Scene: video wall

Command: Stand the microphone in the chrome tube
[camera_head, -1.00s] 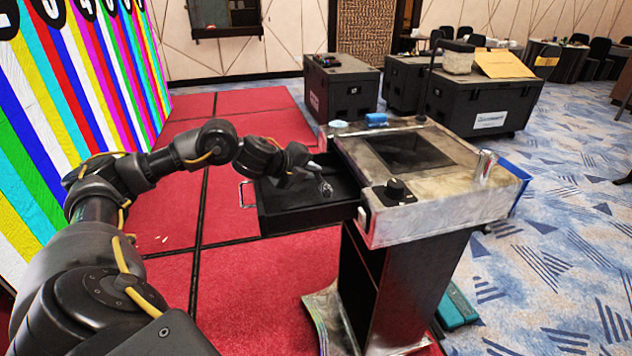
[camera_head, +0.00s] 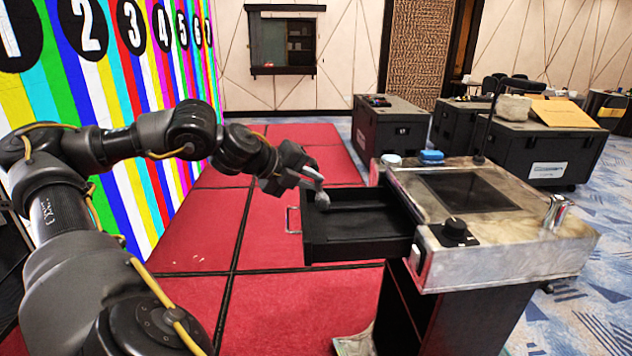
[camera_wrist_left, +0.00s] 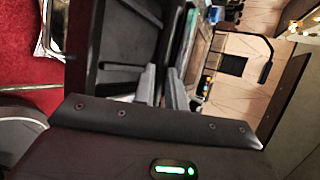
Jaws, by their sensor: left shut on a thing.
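My left gripper (camera_head: 312,180) is shut on the microphone (camera_head: 322,201), a small grey thing with a rounded head hanging below the fingers. In the head view it overlaps the far left corner of the open black drawer (camera_head: 360,253); its exact height is unclear. The chrome tube (camera_head: 556,212) stands tilted-looking on the right part of the lectern top, well to the right of the gripper. In the left wrist view the two grey fingers (camera_wrist_left: 162,88) show, but the microphone cannot be made out clearly. My right gripper is not in view.
The worn metal lectern (camera_head: 510,245) has a dark recessed panel (camera_head: 467,191), a black knob (camera_head: 456,233), a blue block (camera_head: 431,156), a pale round item (camera_head: 391,160) and a thin black gooseneck stalk (camera_head: 489,120) on top. Black cases (camera_head: 390,128) stand behind. Red flooring lies left.

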